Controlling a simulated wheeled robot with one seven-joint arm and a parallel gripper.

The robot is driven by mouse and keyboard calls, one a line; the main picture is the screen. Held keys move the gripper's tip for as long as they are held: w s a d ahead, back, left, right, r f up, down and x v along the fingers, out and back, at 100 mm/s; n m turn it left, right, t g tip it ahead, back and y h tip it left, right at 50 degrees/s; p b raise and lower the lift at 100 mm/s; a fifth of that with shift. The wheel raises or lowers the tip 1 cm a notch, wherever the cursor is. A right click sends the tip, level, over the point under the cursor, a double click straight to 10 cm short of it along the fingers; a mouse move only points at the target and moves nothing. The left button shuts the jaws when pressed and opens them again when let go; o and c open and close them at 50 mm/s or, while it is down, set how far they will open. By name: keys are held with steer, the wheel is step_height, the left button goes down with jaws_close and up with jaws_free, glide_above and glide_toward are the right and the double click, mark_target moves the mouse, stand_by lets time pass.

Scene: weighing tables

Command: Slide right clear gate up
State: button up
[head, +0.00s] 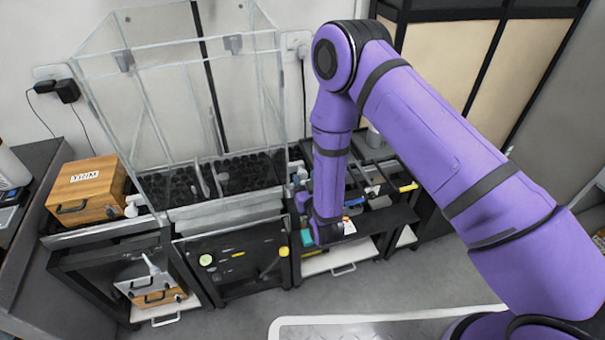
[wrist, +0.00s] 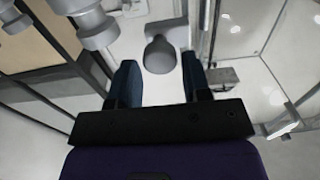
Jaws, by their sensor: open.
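The right clear gate (head: 243,100) is the right-hand front panel of a tall transparent case, with a small grey handle (head: 233,43) near its top. The left clear gate (head: 155,120) beside it has a similar handle (head: 124,60). My gripper (wrist: 158,75) is open in the wrist view, with its two dark fingers apart. A grey rounded knob (wrist: 160,56) shows between and beyond the fingertips; I cannot tell whether they touch it. Clear panels with a metal clip (wrist: 222,77) stand to the right there. In the head view my arm hangs right of the case and hides the fingers.
Dark granular material (head: 245,172) lies in the case's bottom. A wooden box (head: 88,188) stands left of the case. A dark tool bench (head: 385,180) with several items lies behind and right of my arm. Grey floor (head: 370,285) is open in front.

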steer(key=shift+x, duration=1.45)
